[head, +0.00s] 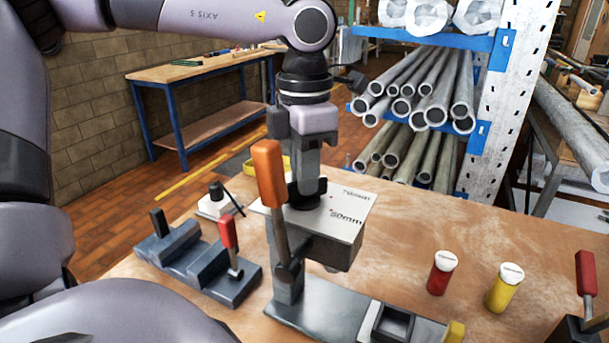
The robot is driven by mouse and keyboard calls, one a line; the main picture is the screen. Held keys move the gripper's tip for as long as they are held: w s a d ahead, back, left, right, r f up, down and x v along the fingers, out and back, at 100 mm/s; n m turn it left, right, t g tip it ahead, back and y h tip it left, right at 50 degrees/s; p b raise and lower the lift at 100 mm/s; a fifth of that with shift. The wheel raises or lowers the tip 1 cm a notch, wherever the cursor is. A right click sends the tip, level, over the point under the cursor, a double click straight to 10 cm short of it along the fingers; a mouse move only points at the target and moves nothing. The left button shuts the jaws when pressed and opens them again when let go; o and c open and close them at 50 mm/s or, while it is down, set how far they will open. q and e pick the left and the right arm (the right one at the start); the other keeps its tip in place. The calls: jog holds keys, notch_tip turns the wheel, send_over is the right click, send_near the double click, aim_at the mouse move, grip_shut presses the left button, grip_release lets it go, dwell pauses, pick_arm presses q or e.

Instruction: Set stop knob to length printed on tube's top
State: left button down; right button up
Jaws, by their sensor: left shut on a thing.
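My left gripper (307,172) points straight down and is shut on the black stop knob (306,201), whose lower part shows on a light metal plate. The plate (345,226) has a printed mark, apparently "50mm" or "80mm", and another, unreadable mark further back. The fingers hide much of the knob, so its pointing direction cannot be told. A red tube (439,278) and a yellow tube (501,292) stand upright on the bench to the right. Their white tops bear print too small to read. My right gripper is not in view.
An orange-handled lever (269,178) stands just left of the plate. A grey fixture (190,260) with a red handle sits left on the wooden bench (480,235). Another red-handled device (586,280) is at the right edge. Bench around the tubes is clear.

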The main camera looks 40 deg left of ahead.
pick_arm(q)
jog(key=m, duration=0.5)
jog(key=shift+r, duration=0.1)
jog(key=shift+w+m, duration=0.1)
jog(key=shift+m, duration=2.3)
jog(key=c, duration=1.1)
grip_release()
jog(key=shift+r, duration=3.6)
